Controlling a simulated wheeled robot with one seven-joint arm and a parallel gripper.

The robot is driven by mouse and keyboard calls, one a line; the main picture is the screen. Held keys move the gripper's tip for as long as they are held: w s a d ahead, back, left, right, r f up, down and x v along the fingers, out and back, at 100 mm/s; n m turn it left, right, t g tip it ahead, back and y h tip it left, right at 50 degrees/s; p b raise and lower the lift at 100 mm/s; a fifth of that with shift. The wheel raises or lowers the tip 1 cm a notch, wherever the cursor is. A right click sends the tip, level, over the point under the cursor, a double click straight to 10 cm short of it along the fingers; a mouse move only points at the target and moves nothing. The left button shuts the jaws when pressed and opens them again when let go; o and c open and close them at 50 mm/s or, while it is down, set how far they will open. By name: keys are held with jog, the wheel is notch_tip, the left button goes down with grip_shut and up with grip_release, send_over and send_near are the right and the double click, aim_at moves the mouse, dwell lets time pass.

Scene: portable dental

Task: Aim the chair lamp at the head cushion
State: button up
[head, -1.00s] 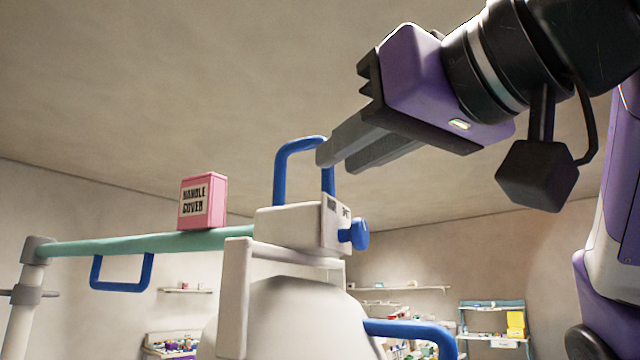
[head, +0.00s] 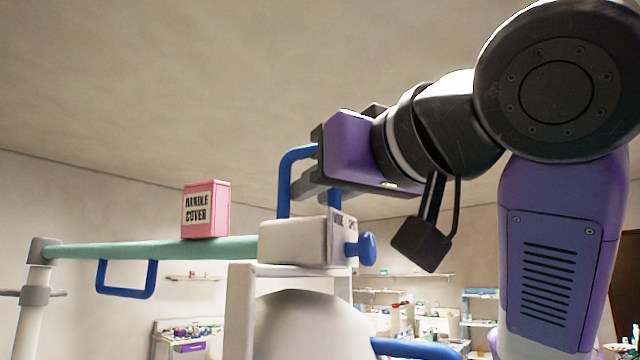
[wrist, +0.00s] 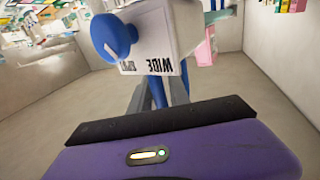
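A white box-shaped head (head: 296,240), apparently the lamp's, sits at the right end of a pale green arm (head: 150,248). It has a blue knob (head: 366,249) on its right side and a blue loop handle (head: 284,180) on top. In the wrist view, the box (wrist: 165,35) shows "WIDE" and a partly readable second word. My gripper (head: 308,186) is at the loop handle, its grey fingers apart with the handle (wrist: 158,92) seen between them. Contact is unclear. A white rounded form (head: 310,325) stands below the box; I cannot tell whether it is the head cushion.
A pink "HANDLE COVER" box (head: 206,210) stands on the green arm. A blue loop (head: 126,292) hangs under that arm, and a grey-white post (head: 30,315) holds its left end. Another blue bar (head: 415,349) is at lower right. Shelves stand far back.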

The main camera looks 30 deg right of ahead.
grip_shut()
dwell(1.4)
